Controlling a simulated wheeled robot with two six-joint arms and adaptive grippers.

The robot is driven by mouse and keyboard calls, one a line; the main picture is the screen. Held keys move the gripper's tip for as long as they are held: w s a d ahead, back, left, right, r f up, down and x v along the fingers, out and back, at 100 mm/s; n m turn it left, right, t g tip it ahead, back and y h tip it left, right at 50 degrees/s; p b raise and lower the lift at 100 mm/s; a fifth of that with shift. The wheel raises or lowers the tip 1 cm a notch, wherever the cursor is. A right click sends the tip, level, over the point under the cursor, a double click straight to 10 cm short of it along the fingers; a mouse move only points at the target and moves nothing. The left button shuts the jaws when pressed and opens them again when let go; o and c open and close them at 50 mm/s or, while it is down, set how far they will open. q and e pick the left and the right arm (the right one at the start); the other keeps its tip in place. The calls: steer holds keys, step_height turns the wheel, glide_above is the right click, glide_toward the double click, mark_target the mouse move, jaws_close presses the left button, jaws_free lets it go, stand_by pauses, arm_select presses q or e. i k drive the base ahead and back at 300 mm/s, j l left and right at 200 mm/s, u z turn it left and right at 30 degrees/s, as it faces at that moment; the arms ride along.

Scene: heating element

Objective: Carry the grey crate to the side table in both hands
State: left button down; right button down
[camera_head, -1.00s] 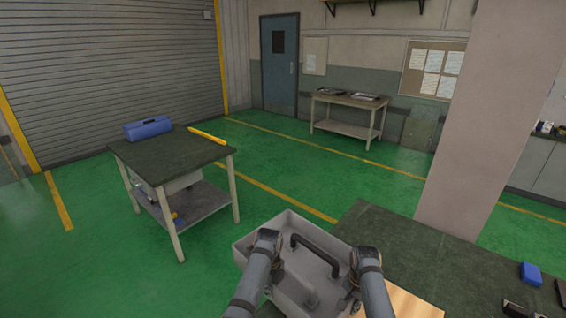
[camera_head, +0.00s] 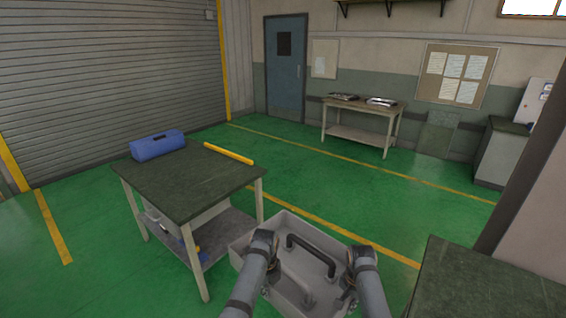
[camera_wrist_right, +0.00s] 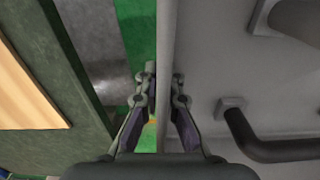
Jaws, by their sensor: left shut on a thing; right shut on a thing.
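The grey crate (camera_head: 262,229) is held in front of me at the lower middle of the head view, close to the right front corner of a dark-topped table. My left gripper (camera_head: 272,277) is at its left side, with the fingertips hard to make out. My right gripper (camera_head: 348,295) is at its right side. In the right wrist view my right gripper (camera_wrist_right: 165,85) is shut on the crate's wall (camera_wrist_right: 168,35), one finger on each side. A dark curved bar (camera_head: 312,250) shows on the crate in both views. The dark-topped table (camera_head: 190,185) stands left of the crate.
A blue toolbox (camera_head: 157,146) and yellow bar (camera_head: 228,153) lie on the left table, which has a lower shelf. Another dark-topped bench (camera_head: 485,285) is at lower right, below a dark post. A small table (camera_head: 362,105) stands at the back. Green floor (camera_head: 300,175) is clear between.

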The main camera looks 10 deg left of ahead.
mark_target(198, 169)
steer(key=i+j, duration=0.3)
steer(key=j, duration=0.3)
steer(key=i+j+z, duration=0.1)
steer(key=i+j, duration=0.25)
steer(key=j, duration=0.3)
steer(key=i+j+z, duration=0.1)
steer(key=i+j, duration=0.2)
steer(key=j, duration=0.3)
steer(key=i+j, duration=0.25)
steer(key=j, duration=0.45)
steer(key=i+j+z, duration=0.1)
steer(key=i+j, duration=0.2)
steer(key=j, duration=0.35)
steer(key=i+j, duration=0.25)
steer(key=j, duration=0.45)
steer(key=i+j+z, duration=0.1)
steer(key=i+j, duration=0.15)
steer(key=j, duration=0.4)
steer(key=i+j+z, duration=0.1)
steer(key=i+j, duration=0.15)
steer(key=j, duration=0.45)
